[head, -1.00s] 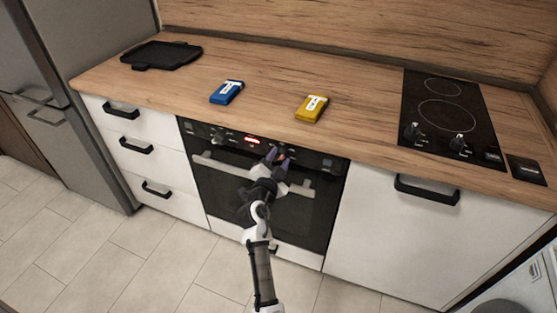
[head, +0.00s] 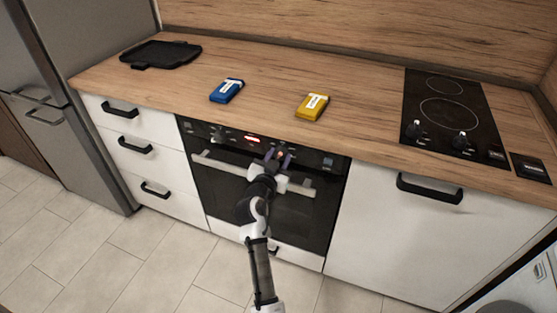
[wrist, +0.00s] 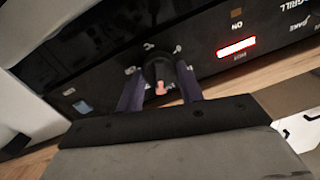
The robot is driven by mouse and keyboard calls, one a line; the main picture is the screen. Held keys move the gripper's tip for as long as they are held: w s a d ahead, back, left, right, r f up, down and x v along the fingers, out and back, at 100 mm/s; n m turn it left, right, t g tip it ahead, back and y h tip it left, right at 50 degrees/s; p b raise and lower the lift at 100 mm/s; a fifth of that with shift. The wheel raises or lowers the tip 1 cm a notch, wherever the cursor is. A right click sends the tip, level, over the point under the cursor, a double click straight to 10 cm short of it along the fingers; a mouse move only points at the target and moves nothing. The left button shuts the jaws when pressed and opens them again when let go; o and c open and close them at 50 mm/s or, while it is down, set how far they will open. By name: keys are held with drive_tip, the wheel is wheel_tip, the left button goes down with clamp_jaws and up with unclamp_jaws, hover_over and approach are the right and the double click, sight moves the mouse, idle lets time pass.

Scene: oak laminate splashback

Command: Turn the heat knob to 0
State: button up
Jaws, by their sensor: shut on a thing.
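The heat knob (wrist: 157,68) is a dark round knob with a pink-orange mark on the oven's black control panel. In the wrist view it sits between the two purple-grey fingers of my gripper (wrist: 160,92), which is shut on it. Small white markings are printed on the panel around the knob; a 0-like one is beyond it, to the upper right. The pink-orange mark shows on the side of the knob toward my gripper. In the head view my gripper (head: 279,157) is at the panel, right of the red display, and largely hides the knob.
The lit red display (wrist: 237,47) is beside the knob. The oven handle (head: 222,167) runs just below the panel. A blue box (head: 227,90) and a yellow box (head: 312,106) lie on the counter above. A cooktop (head: 452,115) is at right.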

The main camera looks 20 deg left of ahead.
drive_tip(key=n, duration=0.6)
drive_tip(key=shift+a+h, duration=0.1)
drive_tip(key=shift+h, duration=0.2)
drive_tip(key=n+p, duration=0.1)
drive_tip(key=n, duration=0.2)
drive_tip(key=shift+a+r, duration=0.1)
drive_tip(key=n+h+p, duration=0.1)
drive_tip(key=n, duration=0.3)
drive_tip(key=n+p, duration=0.2)
drive_tip(key=n, duration=0.3)
drive_tip(key=shift+a+n+h+p, duration=0.1)
drive_tip(key=shift+n+h+p, duration=0.2)
drive_tip(key=shift+n+p, duration=0.1)
drive_tip(key=n+p, duration=0.1)
drive_tip(key=n, duration=0.2)
drive_tip(key=shift+f, duration=0.2)
drive_tip(key=shift+f+n+p, duration=0.1)
drive_tip(key=shift+n+p, duration=0.65)
drive_tip(key=shift+n, duration=0.75)
drive_tip(key=o, duration=1)
